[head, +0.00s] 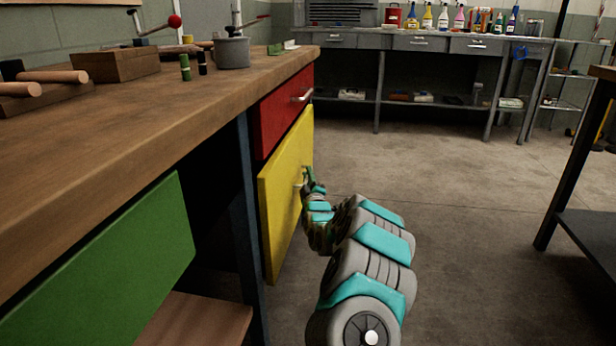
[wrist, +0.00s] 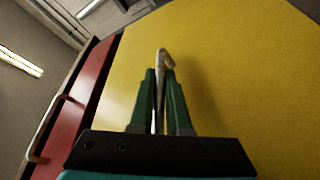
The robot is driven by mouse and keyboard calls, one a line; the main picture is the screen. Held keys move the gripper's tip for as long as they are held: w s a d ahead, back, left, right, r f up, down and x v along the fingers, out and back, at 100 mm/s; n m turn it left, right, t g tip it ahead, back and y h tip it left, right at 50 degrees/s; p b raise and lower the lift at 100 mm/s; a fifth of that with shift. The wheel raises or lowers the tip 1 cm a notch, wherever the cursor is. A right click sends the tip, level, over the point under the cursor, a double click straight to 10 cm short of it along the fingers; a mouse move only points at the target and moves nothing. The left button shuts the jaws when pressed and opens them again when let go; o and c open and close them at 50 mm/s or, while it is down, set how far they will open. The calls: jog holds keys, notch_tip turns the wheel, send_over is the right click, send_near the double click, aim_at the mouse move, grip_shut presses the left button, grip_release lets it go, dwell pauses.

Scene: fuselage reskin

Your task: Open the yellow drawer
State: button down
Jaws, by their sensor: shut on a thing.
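The yellow drawer (head: 280,200) is below the red drawer under the wooden workbench. Its front also fills much of the wrist view (wrist: 235,80). Its front looks about level with the red one or slightly proud of it; I cannot tell exactly. The drawer's metal handle (wrist: 162,56) shows between my green fingertips. My gripper (wrist: 163,85) is shut on this handle, in front of the yellow face. In the head view my gripper (head: 308,180) is small and partly hides the handle.
The red drawer (head: 283,108) with its own handle is directly above. A green drawer front (head: 110,265) is nearer at left. The workbench top (head: 130,110) holds a pot, wooden blocks and small cylinders. Open floor (head: 450,175) lies right of my arm; a dark-legged table (head: 575,170) stands farther right.

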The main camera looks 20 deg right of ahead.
dwell(0.6)
jog(key=s+d, duration=0.8)
jog(key=d, duration=0.4)
jog(key=s+d, duration=0.8)
jog(key=d, duration=0.3)
jog(key=shift+d, duration=0.4)
jog(key=c, duration=0.9)
grip_release()
jog(key=shift+s, duration=0.1)
jog(key=shift+v, duration=3.85)
jog(key=shift+a, duration=0.1)
